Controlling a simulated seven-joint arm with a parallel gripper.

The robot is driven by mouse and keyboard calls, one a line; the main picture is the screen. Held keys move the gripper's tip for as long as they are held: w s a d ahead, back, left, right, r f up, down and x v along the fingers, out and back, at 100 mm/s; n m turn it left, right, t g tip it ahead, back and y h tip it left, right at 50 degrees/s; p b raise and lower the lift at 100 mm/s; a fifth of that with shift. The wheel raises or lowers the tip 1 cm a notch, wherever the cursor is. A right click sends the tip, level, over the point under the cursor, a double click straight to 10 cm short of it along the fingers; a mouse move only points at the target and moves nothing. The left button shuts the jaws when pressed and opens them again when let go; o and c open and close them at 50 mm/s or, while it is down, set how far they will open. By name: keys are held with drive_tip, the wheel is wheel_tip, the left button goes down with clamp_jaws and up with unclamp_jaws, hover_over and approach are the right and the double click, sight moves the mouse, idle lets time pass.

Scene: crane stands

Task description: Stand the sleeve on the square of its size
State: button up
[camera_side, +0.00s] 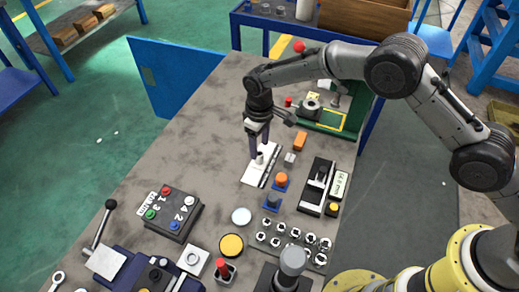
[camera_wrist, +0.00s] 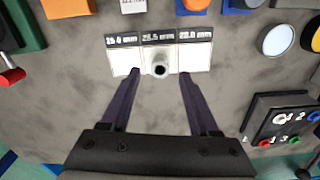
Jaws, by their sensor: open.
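A small light grey sleeve (camera_wrist: 159,66) with a dark bore stands on the middle square of a white card (camera_wrist: 198,58). The card has three squares under black labels; the middle label seems to read 26.5 mm, though the small print is unclear. In the side view the sleeve (camera_side: 260,160) stands upright on the card (camera_side: 251,176). My gripper (camera_wrist: 159,74) is open, one dark finger on each side of the sleeve with gaps between. In the side view my gripper (camera_side: 259,149) is low over the card, its fingers partly hiding the sleeve.
A rack of several round parts (camera_side: 293,243) and a button box (camera_side: 174,213) stand nearer. Bare tabletop lies left.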

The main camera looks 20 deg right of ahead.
sight(261, 153)
wheel_tip(261, 153, up, 9)
drive_tip(key=shift+r, duration=0.15)
drive_tip(key=s+d+r+m+t, duration=0.1)
drive_tip(key=s+d+r+m, duration=0.1)
drive_tip(key=s+d+r, duration=0.6)
drive_tip(key=s+d+r+m+t, duration=0.2)
drive_tip(key=s+d+r, duration=0.3)
drive_tip(key=d+r, duration=0.7)
drive_tip(key=s+d+m+t, duration=0.1)
drive_tip(key=s+d, duration=0.3)
drive_tip(key=s, duration=0.7)
drive_tip(key=s+d+m+t, duration=0.1)
drive_tip(key=s+d, duration=0.3)
drive_tip(key=s, duration=0.7)
drive_tip(key=shift+d+f+m+t, duration=0.3)
drive_tip(key=shift+d+f+m, duration=0.05)
drive_tip(key=shift+m, duration=0.25)
